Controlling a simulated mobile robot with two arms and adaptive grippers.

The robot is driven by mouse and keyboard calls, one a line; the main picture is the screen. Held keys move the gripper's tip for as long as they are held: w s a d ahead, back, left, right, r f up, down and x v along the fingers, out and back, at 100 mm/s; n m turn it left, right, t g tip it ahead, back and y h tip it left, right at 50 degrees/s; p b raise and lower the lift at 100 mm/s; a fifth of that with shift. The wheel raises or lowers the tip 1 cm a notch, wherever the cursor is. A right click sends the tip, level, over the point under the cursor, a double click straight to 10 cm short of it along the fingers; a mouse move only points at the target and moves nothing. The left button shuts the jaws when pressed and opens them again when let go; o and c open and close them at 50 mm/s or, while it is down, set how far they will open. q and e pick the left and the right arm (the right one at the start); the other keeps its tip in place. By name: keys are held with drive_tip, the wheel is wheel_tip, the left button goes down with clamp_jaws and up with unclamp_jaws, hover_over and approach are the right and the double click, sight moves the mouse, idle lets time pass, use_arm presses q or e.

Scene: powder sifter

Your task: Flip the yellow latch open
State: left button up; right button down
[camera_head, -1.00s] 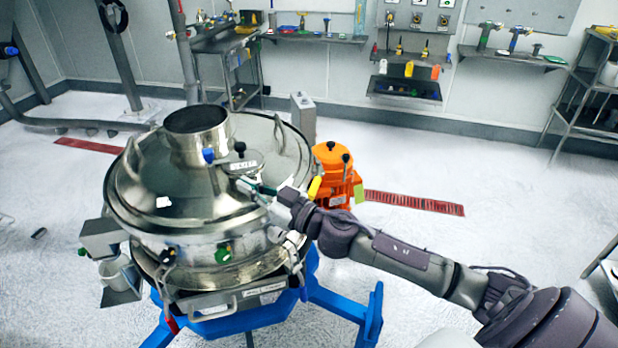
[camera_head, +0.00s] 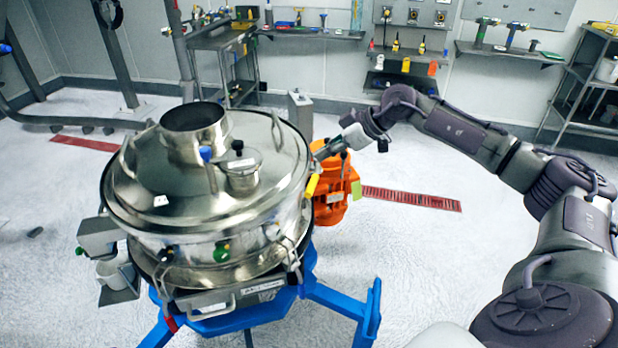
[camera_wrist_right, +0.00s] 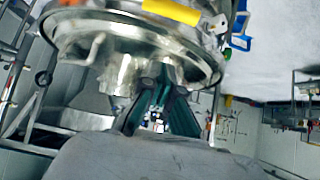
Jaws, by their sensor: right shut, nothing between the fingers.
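The yellow latch (camera_head: 312,186) is on the right side of the round steel sifter (camera_head: 170,225). It stands tilted close to the sifter's wall, in front of the orange unit. In the right wrist view the yellow latch (camera_wrist_right: 172,11) shows at the top edge, lying nearly level across the blurred picture. My right gripper (camera_head: 320,153) is shut and empty, just above and behind the latch in the head view, by the sifter's rim. I cannot tell whether it touches the rim. Its dark green fingers (camera_wrist_right: 162,88) point toward the sifter in the wrist view. My left gripper is not in view.
An orange unit (camera_head: 330,210) stands close behind the sifter's right side. A blue stand (camera_head: 345,303) carries the sifter, with legs reaching right. Wall shelves with tools (camera_head: 405,80) are at the back. The white floor at right is open.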

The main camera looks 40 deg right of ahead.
sight(297, 182)
drive_tip(key=shift+a, duration=0.1)
drive_tip(key=p+x, duration=0.3)
drive_tip(key=x, duration=0.7)
drive_tip(key=shift+w+a+r+p, duration=0.1)
drive_tip(key=shift+w+p, duration=0.05)
drive_tip(key=shift+p, duration=0.25)
drive_tip(key=s+d, duration=0.1)
drive_tip(key=s+d+f+p, duration=0.1)
drive_tip(key=shift+s+d+f, duration=0.15)
drive_tip(key=shift+s+f, duration=0.05)
drive_tip(key=shift+s, duration=0.1)
drive_tip(key=shift+s+d+f, duration=0.15)
drive_tip(key=shift+s+d, duration=0.05)
drive_tip(key=shift+s, duration=0.15)
drive_tip(key=shift+w+a, duration=0.1)
drive_tip(key=shift+w, duration=0.05)
